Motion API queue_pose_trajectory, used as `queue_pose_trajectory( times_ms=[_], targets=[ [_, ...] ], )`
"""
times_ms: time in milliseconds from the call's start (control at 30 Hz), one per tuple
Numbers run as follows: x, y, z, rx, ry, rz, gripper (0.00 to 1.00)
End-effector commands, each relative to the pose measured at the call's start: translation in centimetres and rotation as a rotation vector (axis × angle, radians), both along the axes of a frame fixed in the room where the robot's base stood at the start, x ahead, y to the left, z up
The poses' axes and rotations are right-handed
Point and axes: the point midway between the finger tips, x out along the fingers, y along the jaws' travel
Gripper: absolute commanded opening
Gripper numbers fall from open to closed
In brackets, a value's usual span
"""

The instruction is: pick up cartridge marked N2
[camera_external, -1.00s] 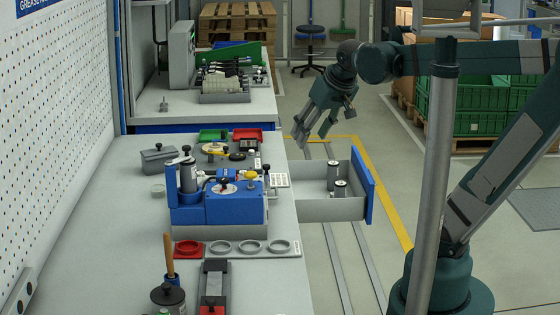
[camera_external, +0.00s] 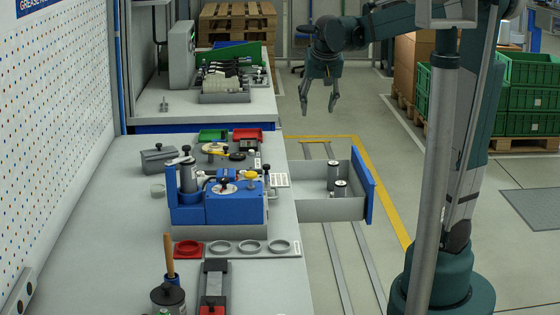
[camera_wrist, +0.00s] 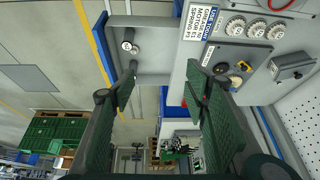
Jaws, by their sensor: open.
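Two grey cylindrical cartridges stand upright in the open drawer (camera_external: 318,209): a farther one (camera_external: 334,172) and a nearer one (camera_external: 341,189). In the wrist view, one cartridge (camera_wrist: 127,46) shows a pale round top with a dark mark too small to read. The other (camera_wrist: 133,66) is partly behind a finger there, so I cannot tell which is N2. My gripper (camera_external: 319,110) is open and empty, pointing down, above and beyond the drawer, clear of both cartridges. Its fingers (camera_wrist: 160,80) spread wide in the wrist view.
The drawer juts right from the bench (camera_external: 130,210), with a blue front panel (camera_external: 364,185). A blue fixture (camera_external: 235,208) stands left of it. A tray with a red ring and grey rings (camera_external: 235,248) lies nearer. The floor right of the drawer is open.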

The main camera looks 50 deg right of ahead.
Motion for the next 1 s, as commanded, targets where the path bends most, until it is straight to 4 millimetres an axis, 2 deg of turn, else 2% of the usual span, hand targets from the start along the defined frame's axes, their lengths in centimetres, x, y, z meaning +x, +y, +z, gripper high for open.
queue_pose_trajectory(
  times_ms=[300,700,1000],
  targets=[
    [3.1,-7.4,-1.1,0.012,0.022,-0.163,0.46],
    [5.5,-16.8,-3.7,0.024,0.046,-0.366,0.46],
    [6.3,-21.6,-5.4,0.028,0.057,-0.464,0.46]
  ],
)
